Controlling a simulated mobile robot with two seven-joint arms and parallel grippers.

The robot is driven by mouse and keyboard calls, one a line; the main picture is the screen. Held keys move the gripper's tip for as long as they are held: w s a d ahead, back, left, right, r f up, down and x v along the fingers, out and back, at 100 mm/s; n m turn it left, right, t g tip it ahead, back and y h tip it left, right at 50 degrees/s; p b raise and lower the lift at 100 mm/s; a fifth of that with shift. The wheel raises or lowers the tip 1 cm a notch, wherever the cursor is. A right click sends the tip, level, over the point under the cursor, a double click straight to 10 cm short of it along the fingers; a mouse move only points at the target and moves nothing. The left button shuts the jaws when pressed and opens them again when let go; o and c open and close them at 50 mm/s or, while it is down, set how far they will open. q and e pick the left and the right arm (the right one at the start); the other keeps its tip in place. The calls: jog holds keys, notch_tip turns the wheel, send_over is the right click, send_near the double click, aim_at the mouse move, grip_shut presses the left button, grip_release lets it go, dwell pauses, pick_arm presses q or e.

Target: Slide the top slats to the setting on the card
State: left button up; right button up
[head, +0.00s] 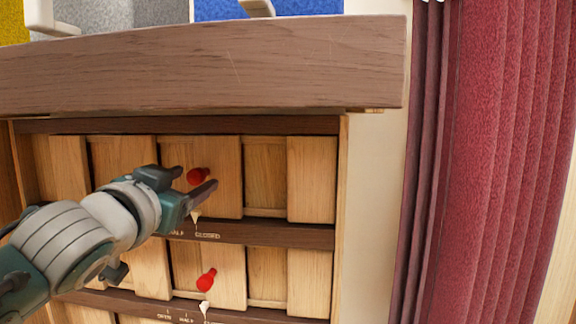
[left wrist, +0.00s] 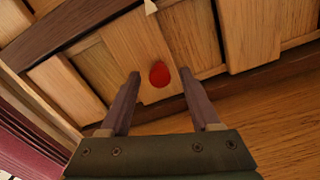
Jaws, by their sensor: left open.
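The top sliding slat (head: 225,165) is a light wooden panel with a red knob (head: 198,176). A white pointer (head: 196,214) hangs at its lower edge, above a rail with a scale (head: 208,236); the pointer tip is between the half and closed marks. My left gripper (head: 200,177) is open, with one finger on each side of the knob. In the left wrist view the red knob (left wrist: 159,75) sits between the open fingertips (left wrist: 160,73), with gaps on both sides. I see no card. My right gripper is not in view.
A lower slat (head: 225,262) has its own red knob (head: 207,280) and white pointer (head: 205,306). A thick wooden ledge (head: 200,70) overhangs the top row. A red curtain (head: 500,150) hangs at the right. Yellow, grey and blue panels (head: 225,9) stand above the ledge.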

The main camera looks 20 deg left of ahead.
pick_arm(q)
jog(key=shift+x, duration=1.35)
grip_shut()
dwell(0.5)
